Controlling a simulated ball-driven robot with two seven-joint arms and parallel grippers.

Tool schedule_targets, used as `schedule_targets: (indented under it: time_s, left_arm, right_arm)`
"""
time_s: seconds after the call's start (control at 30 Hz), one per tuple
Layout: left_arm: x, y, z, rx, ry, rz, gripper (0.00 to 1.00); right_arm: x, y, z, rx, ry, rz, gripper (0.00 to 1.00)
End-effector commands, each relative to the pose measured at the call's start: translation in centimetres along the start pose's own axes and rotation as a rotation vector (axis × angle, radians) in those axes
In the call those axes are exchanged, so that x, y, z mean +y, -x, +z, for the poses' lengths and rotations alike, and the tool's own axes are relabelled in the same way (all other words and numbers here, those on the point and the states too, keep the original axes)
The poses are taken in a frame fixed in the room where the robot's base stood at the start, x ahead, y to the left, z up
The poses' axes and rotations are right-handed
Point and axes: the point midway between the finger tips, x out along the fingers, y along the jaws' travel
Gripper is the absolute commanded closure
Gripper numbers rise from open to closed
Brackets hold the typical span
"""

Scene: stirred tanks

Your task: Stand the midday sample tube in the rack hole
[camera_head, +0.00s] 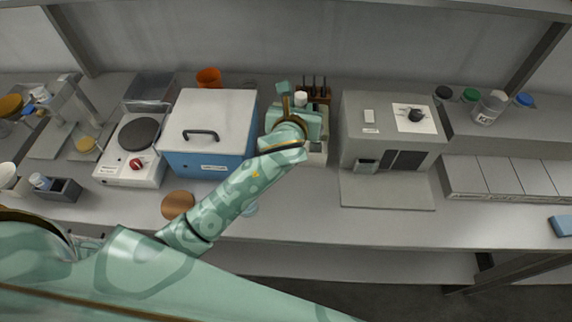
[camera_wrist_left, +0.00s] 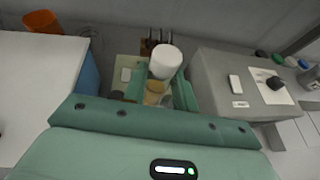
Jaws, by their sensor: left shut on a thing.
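My left gripper (camera_head: 300,108) reaches over the bench between the blue box and the grey machine. It is shut on a sample tube with a white cap (camera_head: 300,98). In the left wrist view the white cap (camera_wrist_left: 165,62) stands up between the fingers (camera_wrist_left: 158,92), with an amber part (camera_wrist_left: 154,92) below it. The tube's lower end is hidden. A pale object (camera_wrist_left: 125,72) lies under and behind the gripper, mostly covered by it. I cannot make out a rack hole or any label on the tube. My right gripper is not in view.
A blue box with a white lid (camera_head: 208,130) stands left of the gripper. A grey machine (camera_head: 375,130) stands close on the right. A brown holder with dark upright rods (camera_head: 318,95) and an orange cup (camera_head: 208,78) are behind.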

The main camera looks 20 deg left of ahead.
Motion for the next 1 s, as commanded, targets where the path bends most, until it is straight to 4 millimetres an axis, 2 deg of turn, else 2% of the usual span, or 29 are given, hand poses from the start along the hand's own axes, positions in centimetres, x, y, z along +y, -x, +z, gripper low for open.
schedule_targets:
  time_s: [0.13, 0.3, 0.37, 0.6, 1.0]
  left_arm:
    - [-0.1, -1.1, -3.0, 0.008, -0.001, 0.004, 1.00]
    - [-0.1, -1.8, -4.7, 0.004, -0.001, 0.003, 1.00]
    - [-0.1, -2.0, -5.2, 0.004, -0.001, 0.003, 1.00]
    - [-0.1, -3.6, -9.1, 0.006, -0.001, 0.002, 1.00]
    - [-0.1, -3.8, -9.4, 0.003, -0.001, 0.002, 1.00]
  right_arm:
    - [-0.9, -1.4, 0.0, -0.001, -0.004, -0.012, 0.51]
    - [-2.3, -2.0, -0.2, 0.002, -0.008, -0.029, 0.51]
    - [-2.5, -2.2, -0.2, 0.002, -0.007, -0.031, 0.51]
    - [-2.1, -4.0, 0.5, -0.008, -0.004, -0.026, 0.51]
    - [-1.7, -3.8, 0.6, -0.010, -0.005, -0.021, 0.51]
